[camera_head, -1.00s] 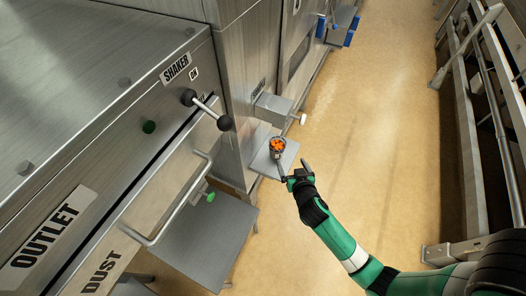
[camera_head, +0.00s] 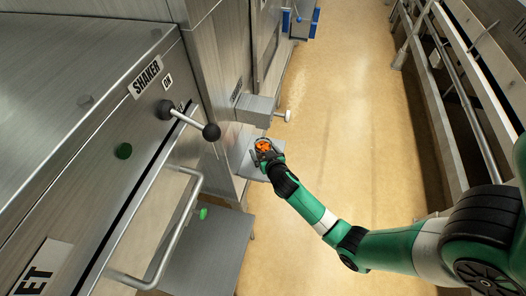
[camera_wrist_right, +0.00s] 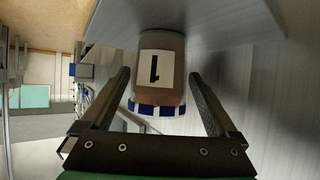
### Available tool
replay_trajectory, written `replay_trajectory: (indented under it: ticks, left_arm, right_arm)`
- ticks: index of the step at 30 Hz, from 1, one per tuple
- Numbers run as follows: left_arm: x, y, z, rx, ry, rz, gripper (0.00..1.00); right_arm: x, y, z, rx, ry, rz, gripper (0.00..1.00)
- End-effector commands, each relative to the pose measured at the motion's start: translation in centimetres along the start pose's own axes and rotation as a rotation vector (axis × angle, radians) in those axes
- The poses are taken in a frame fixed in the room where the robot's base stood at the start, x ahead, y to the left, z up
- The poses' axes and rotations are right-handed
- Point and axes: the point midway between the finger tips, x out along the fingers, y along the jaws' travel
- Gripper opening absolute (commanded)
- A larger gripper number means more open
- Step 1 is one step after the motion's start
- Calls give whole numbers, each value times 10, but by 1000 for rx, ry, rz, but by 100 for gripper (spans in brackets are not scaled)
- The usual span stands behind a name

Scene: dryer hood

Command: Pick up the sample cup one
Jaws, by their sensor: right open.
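The sample cup one (camera_head: 262,145) holds orange contents and stands on a small metal shelf (camera_head: 243,163) beside the machine. In the right wrist view the cup (camera_wrist_right: 170,92) is clear with brown contents, a white label reading 1 and a blue-and-white band; it appears upside down there. My right gripper (camera_head: 266,154) is open around the cup, one finger on each side. In the right wrist view gaps show between the fingers and the cup. My left gripper is not in view.
A grey box with a light knob (camera_head: 288,116) juts out just behind the shelf. The shaker lever (camera_head: 211,131) and a long bar handle (camera_head: 180,230) stick out at left. The floor (camera_head: 340,120) to the right is clear, up to a metal frame (camera_head: 440,110).

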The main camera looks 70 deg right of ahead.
Motion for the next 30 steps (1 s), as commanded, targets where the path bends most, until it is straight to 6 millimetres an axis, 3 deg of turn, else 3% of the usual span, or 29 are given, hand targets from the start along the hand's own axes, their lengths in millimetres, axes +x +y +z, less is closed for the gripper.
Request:
replay_trajectory:
  ticks: [3,6,14,27,30]
  left_arm:
    - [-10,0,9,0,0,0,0]
    - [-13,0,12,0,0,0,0]
    - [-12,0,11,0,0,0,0]
    - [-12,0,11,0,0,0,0]
    - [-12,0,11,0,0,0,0]
  right_arm:
    - [24,2,1,3,1,2,94]
    - [37,1,1,1,1,1,94]
    - [39,1,-1,1,0,0,94]
    - [39,1,-1,1,1,0,15]
    - [39,1,-2,1,2,0,12]
